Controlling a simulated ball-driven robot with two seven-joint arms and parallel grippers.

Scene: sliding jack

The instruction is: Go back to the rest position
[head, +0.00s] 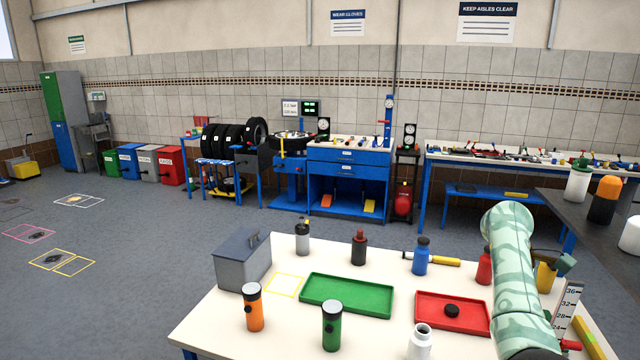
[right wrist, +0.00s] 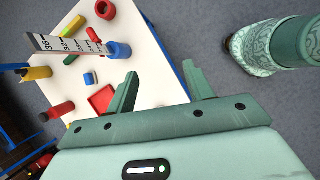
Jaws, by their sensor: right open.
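My right gripper (right wrist: 160,88) shows in the right wrist view with its two green fingers spread wide and nothing between them. Bare grey floor and the white table's edge lie beyond the fingertips. In the head view my patterned pale-green right arm (head: 510,265) reaches down over the right side of the white table (head: 225,325); its gripper does not show there. My left arm and gripper are not in the head view.
The table carries a green tray (head: 347,293), a red tray (head: 480,312), a grey box (head: 242,260), several bottles and an upright ruler (head: 566,305) close to my right arm. A dark counter (head: 570,205) stands at the right. Open floor (head: 130,250) lies left.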

